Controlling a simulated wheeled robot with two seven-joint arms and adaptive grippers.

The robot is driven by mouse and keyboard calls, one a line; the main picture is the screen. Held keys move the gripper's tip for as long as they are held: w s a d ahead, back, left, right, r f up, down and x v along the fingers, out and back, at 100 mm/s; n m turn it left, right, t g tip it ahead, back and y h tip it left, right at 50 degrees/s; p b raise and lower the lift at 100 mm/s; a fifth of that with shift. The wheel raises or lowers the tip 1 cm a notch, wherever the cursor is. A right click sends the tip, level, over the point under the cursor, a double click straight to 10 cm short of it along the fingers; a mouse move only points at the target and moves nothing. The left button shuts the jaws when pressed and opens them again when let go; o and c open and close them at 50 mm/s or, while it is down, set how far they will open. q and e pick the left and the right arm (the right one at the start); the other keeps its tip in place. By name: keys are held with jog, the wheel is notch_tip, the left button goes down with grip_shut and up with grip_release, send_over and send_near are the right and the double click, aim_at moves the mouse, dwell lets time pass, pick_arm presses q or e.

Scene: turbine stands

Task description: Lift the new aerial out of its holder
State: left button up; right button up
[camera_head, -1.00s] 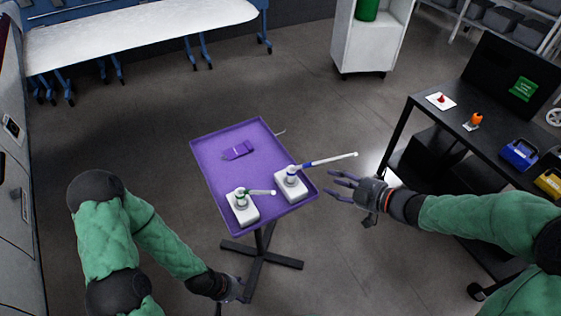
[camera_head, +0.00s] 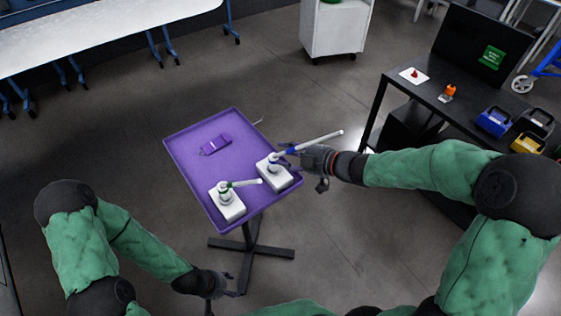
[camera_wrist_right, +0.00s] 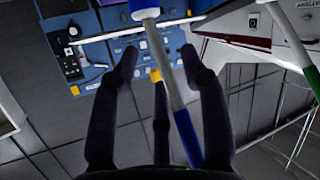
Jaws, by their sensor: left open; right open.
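A white aerial with a blue band (camera_head: 322,139) leans to the right out of a white block holder (camera_head: 274,178) on the purple tray table. A second aerial with a green band (camera_head: 246,183) sits in another white holder (camera_head: 228,206) to its left. I cannot tell which is the new one. My right gripper (camera_head: 287,150) is open at the blue-banded aerial, close above its holder. In the right wrist view the blue-banded rod (camera_wrist_right: 165,70) passes between the spread fingers (camera_wrist_right: 156,72); contact is unclear. My left gripper (camera_head: 222,287) is open and empty, low beside the table stand.
A purple device (camera_head: 215,144) lies at the back of the purple tray (camera_head: 190,160), which has a raised rim. A black bench (camera_head: 440,105) with blue and yellow boxes stands to the right. The floor left of the tray is clear.

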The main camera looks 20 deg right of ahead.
jog(key=shift+b+x, duration=0.3)
jog(key=shift+x, duration=0.95)
grip_shut()
jog(key=shift+r, duration=0.1)
